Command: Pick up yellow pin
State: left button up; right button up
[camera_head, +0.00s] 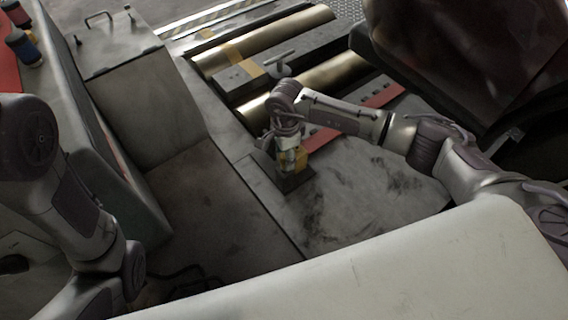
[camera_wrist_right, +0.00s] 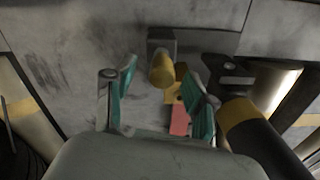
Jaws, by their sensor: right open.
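The yellow pin (camera_wrist_right: 162,68) stands out from a dark block in the right wrist view, in the gap between my right gripper's fingertips. My right gripper (camera_wrist_right: 161,73) is open, with one teal-padded finger on each side of the pin. I cannot tell whether either finger touches it. In the head view my right gripper (camera_head: 288,150) points down over the dark block (camera_head: 291,181), and a bit of yellow (camera_head: 302,157) shows beside its fingers. My left arm is at the left edge, but its gripper is not visible.
A grey metal box (camera_head: 120,45) with a handle stands at the back left. Dark and red containers (camera_head: 22,46) are at the far left. The grey plate (camera_head: 370,195) right of the block is clear.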

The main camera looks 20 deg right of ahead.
aim_at(284, 161)
notch_tip(284, 161, down, 4)
jog(key=shift+a+r+b, duration=0.15)
jog(key=shift+r+b, duration=0.05)
jog(key=shift+b, duration=0.75)
jog(key=shift+r, duration=0.1)
grip_shut()
